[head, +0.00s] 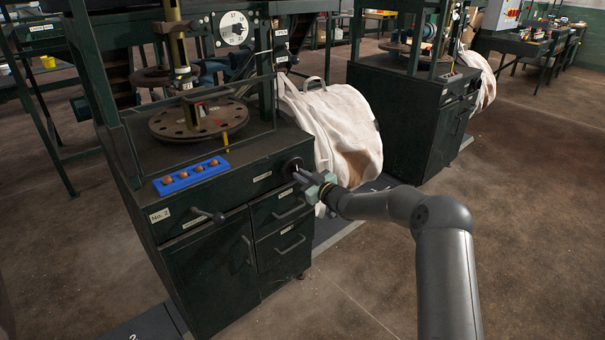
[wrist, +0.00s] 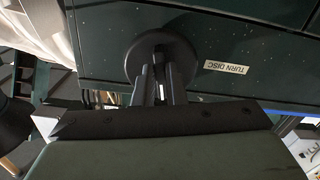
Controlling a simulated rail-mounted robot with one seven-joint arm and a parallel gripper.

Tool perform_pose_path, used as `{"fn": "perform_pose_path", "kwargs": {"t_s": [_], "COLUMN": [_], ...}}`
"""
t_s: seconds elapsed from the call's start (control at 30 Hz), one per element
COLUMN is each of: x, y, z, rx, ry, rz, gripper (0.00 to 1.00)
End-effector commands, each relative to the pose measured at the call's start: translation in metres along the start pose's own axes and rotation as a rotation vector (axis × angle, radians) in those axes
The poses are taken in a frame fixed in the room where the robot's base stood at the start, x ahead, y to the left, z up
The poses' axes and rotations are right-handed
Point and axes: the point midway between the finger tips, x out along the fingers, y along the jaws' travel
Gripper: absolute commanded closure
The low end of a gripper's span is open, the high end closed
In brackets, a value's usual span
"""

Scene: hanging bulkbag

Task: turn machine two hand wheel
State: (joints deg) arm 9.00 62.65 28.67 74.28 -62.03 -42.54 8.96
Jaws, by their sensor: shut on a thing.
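Machine two (head: 215,215) is a dark green cabinet marked "No. 2", left of centre in the head view. Its hand wheel (head: 291,166) is a small round black wheel on the front, at the upper right corner. In the wrist view the wheel (wrist: 134,60) is next to a label reading "TURN DISC" (wrist: 226,68). My gripper (head: 300,174) is at the wheel, with its fingers (wrist: 161,72) reaching in front of its middle and shut on it. The fingers hide the part they grip.
A round disc with holes (head: 175,122) sits on top of the machine, near a blue tray (head: 178,184) with several brown balls. A lever handle (head: 208,215) sticks out of the front. A white bulk bag (head: 350,125) hangs close on the right. Floor on the right is clear.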

Motion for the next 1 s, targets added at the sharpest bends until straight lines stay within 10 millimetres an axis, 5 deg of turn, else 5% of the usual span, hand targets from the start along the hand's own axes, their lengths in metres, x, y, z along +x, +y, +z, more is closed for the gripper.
{"fn": "perform_pose_path", "kwargs": {"t_s": [0.4,0.97,1.0], "x": [-0.0006,-0.0007,-0.0007], "y": [-0.0009,-0.0012,-0.0012], "z": [0.0005,0.0013,0.0013], "rx": [0.2,0.231,0.231], "ry": [-0.002,-0.002,-0.002], "rz": [0.0,0.0,0.0], "gripper": [1.0,1.0,0.84]}}
